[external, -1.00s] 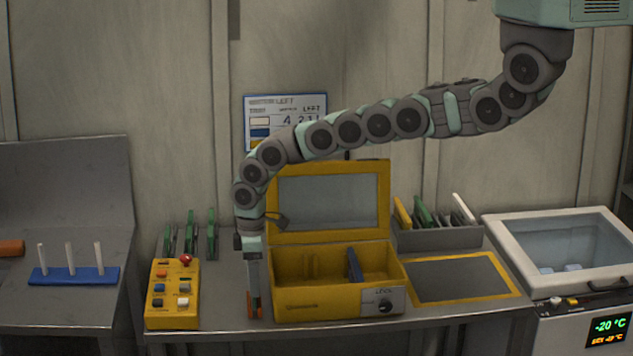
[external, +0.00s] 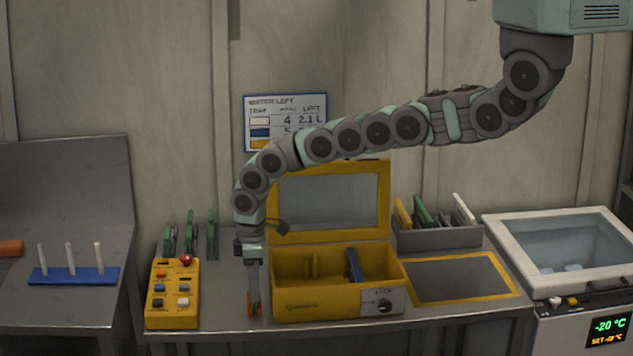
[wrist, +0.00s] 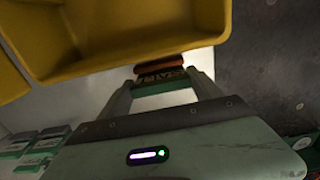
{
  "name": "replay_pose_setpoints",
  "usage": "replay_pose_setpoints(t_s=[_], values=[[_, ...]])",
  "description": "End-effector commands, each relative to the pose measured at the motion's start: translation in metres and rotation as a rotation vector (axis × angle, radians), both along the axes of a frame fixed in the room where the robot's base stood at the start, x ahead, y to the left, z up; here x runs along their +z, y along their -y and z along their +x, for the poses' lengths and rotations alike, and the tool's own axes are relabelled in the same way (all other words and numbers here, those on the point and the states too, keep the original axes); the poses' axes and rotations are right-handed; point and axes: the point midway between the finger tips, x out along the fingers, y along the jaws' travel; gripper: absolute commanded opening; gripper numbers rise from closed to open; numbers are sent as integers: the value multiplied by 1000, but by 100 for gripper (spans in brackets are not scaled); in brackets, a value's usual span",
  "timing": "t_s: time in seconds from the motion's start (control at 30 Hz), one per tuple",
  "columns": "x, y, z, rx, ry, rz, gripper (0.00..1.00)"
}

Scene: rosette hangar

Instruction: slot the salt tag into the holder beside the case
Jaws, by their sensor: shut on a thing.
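My gripper (external: 254,305) points down at the front left of the open yellow case (external: 300,305), close to the table top. In the wrist view my gripper (wrist: 163,86) is shut on a small tag (wrist: 163,78) with a green near edge and a dark lettered band. Its lettering is too small to read, so I cannot confirm it is the salt tag. Orange shows at the fingertips in the external view and just beyond the band in the wrist view. I cannot tell whether this is tag or holder. The case wall is just beyond the fingertips in the wrist view.
A yellow button box (external: 172,295) with a red knob stands left of my gripper. Green tags (external: 190,232) stand upright behind it. A grey rack (external: 438,236) with several cards is right of the case, behind a yellow-bordered mat (external: 460,278). The case lid is up.

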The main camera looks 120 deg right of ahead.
Motion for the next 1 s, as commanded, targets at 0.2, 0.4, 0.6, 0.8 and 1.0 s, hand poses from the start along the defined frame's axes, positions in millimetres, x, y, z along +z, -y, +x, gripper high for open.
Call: replay_pose_setpoints(t_s=[0.2,0.4,0.6,0.8,1.0], values=[[-1,0,0,0,0,0,35],[-3,0,0,0,0,0,35],[-5,0,0,0,0,0,35],[-6,0,0,-1,0,0,35],[-7,1,0,0,0,0,35]])
